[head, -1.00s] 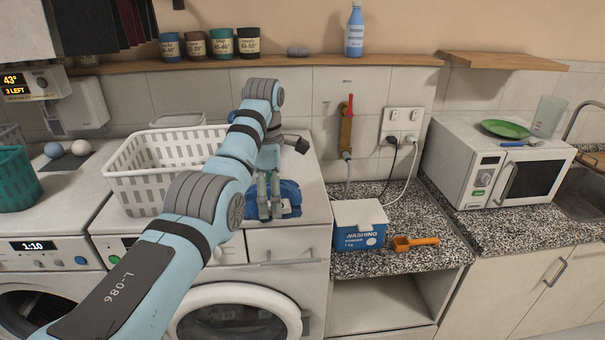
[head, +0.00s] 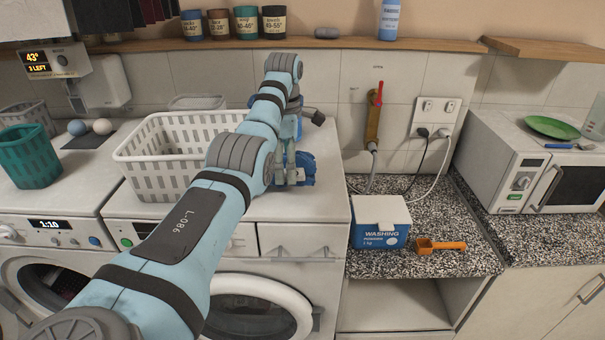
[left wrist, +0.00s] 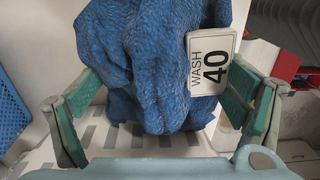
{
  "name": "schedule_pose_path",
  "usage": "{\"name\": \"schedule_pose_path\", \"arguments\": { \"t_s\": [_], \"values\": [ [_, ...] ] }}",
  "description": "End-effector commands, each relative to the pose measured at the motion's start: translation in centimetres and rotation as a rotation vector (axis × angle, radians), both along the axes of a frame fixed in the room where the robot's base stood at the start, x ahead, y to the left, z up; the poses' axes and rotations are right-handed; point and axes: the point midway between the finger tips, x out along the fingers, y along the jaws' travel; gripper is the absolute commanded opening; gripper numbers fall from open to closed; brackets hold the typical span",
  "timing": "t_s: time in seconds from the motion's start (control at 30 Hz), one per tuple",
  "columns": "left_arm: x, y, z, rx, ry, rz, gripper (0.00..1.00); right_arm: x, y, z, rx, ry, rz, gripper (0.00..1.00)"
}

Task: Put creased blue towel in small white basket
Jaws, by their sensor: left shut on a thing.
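The creased blue towel (head: 306,170) is bunched at my left gripper (head: 291,182), partly hidden behind its fingers, above the right part of the washing machine top. In the left wrist view the towel (left wrist: 150,60) hangs between the two green-padded fingers of the gripper (left wrist: 162,112), with a white "WASH 40" tag on it. The gripper is shut on the towel. The white slotted basket (head: 150,165) stands on the machine top, left of the gripper. My left arm hides its right end. My right gripper is not in view.
A teal basket (head: 27,158) stands at the far left. A washing powder box (head: 380,222) and an orange scoop (head: 440,245) lie on the speckled counter to the right. A microwave (head: 530,165) is farther right. A shelf (head: 340,44) with jars runs along the wall.

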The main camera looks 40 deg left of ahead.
Motion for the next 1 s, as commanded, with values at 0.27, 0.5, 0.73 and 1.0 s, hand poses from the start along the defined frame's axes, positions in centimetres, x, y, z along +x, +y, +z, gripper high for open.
{"name": "schedule_pose_path", "arguments": {
  "t_s": [0.27,0.5,0.73,1.0],
  "values": [
    [0.4,-0.5,-3.4,0.002,0.0,-0.012,0.58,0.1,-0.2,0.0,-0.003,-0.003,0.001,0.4],
    [0.4,-0.6,-3.6,0.002,-0.002,-0.012,0.58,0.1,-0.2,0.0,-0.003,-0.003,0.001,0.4],
    [0.3,-0.5,-3.8,0.001,-0.001,-0.01,1.0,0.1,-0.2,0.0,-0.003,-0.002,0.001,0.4],
    [0.3,-0.4,-3.7,0.001,-0.002,-0.008,1.0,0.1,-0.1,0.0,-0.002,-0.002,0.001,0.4]
  ]
}}
